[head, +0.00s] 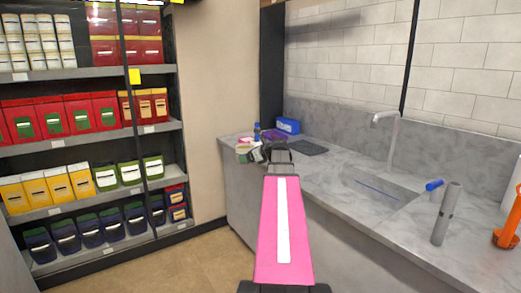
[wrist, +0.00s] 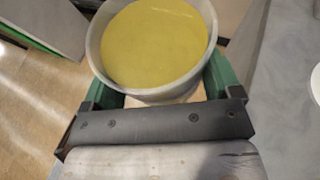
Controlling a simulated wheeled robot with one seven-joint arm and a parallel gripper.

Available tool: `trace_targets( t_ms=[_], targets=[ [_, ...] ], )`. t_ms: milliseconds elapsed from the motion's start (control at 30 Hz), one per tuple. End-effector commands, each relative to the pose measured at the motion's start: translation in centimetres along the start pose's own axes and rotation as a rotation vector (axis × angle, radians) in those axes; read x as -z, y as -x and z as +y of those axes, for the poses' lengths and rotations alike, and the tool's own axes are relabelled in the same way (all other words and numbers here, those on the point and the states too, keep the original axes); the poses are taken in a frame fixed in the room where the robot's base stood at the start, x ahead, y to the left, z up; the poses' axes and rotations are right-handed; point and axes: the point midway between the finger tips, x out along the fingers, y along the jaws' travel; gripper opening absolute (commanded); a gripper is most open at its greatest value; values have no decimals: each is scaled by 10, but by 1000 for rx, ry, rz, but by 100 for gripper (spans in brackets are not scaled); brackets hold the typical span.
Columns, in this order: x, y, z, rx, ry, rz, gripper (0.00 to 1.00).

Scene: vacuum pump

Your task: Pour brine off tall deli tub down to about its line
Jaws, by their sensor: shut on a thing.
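The deli tub (wrist: 165,96) is a round, pale grey-white container seen from above in the wrist view. Yellow-green brine (wrist: 155,42) fills it to a little below the rim, with a flat surface. My gripper (wrist: 160,82) has its green fingers on either side of the tub and is shut on it. The tub's lower wall and any line on it are hidden. In the head view my gripper (head: 265,152) is small, near the far left end of the counter, partly covered by my pink arm link. I cannot make out the tub clearly there.
A grey marble counter (head: 335,195) with a sink (head: 375,188) and tap (head: 388,125) runs along the right. A grey cylinder (head: 446,213) stands nearer. Stocked shelves (head: 75,140) are left.

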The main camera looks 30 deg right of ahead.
Motion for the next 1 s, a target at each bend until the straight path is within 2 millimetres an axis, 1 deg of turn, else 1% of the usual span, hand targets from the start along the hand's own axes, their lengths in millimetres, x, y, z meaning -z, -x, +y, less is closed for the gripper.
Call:
trace_targets(
  t_ms=[33, 200, 267, 500, 700, 1000],
  targets=[
    [3, -7, 15, -15, 6, 0, 61],
    [11, -28, 52, -59, 23, 1, 61],
    [14, -35, 65, -74, 30, 0, 61],
    [25, -60, 119, -138, 56, 0, 61],
    [35, -78, 166, -191, 79, 1, 61],
    [51, -97, 238, -272, 112, 0, 61]
  ],
)
